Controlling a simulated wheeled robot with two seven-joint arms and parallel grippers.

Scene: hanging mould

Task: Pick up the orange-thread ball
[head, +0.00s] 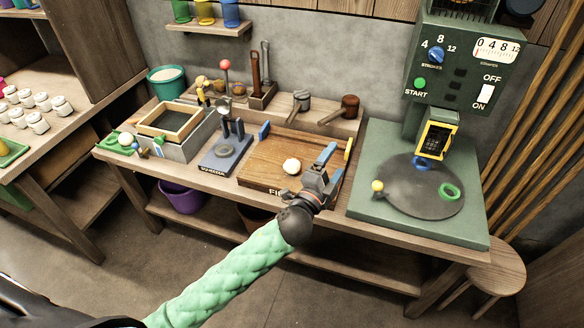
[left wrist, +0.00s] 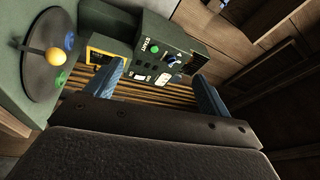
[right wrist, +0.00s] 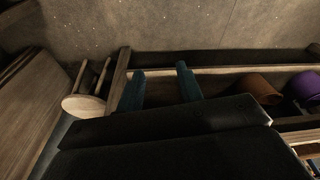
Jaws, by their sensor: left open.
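No ball with visible orange thread can be made out. A plain white ball (head: 292,166) rests on the wooden board (head: 262,158) in the middle of the bench. Another whitish ball (head: 125,139) lies at the bench's left end; any thread on either is too small to tell. My left gripper (head: 331,168) is open and empty above the board's right side, just right of the middle ball. Its blue fingers (left wrist: 155,88) stand apart in the left wrist view, with no ball between them. My right gripper (right wrist: 160,84) has its fingers apart and empty, pointing at the floor and bench underside.
A green machine base (head: 372,208) with a dark disc and a yellow knob (head: 377,186) stands to the right. A grey stand (head: 226,150) and an open wooden-framed box (head: 178,138) are left of the board. A stool (head: 497,268) stands at lower right.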

